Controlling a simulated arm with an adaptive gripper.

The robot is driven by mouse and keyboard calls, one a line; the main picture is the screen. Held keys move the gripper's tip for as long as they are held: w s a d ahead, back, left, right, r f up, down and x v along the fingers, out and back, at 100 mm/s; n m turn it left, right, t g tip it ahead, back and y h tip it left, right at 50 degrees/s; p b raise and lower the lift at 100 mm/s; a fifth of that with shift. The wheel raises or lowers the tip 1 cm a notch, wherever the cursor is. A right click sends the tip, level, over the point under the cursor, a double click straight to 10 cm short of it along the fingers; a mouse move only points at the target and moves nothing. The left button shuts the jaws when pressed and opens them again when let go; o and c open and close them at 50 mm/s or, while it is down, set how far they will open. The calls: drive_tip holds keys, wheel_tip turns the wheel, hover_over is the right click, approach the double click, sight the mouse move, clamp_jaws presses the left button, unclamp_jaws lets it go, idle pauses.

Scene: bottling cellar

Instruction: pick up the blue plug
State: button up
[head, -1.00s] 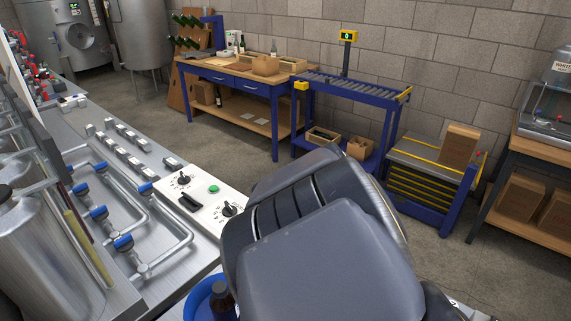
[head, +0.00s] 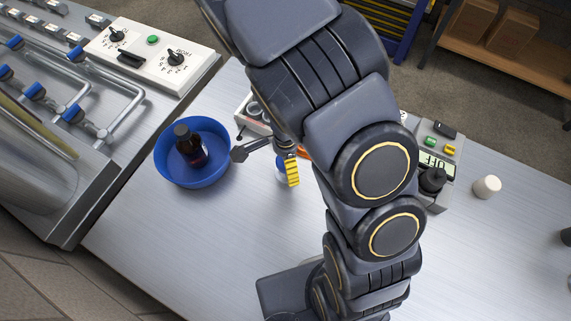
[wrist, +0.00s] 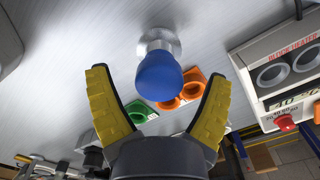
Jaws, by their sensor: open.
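In the wrist view the blue plug (wrist: 160,78) has a rounded blue head on a silver metal base (wrist: 158,42) that stands on the metal table. My gripper (wrist: 158,90) is open, with one yellow-padded finger on each side of the plug and a visible gap to both. The plug appears between the fingers in the picture; its exact depth is hard to tell. In the head view my gripper (head: 291,171) is low over the table, and a small blue part shows beside its yellow finger, mostly hidden by my arm.
A blue bowl (head: 165,176) with a brown bottle (head: 188,147) stands left of my gripper. Orange (wrist: 192,84) and green (wrist: 138,112) holed pieces lie near the plug. A block heater (wrist: 262,72) is at right. A device with a display (head: 437,155) and a white cap (head: 487,187) stand farther right.

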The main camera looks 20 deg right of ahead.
drive_tip(key=shift+f, duration=0.75)
drive_tip(key=c, duration=1.2)
drive_tip(key=shift+r, duration=0.1)
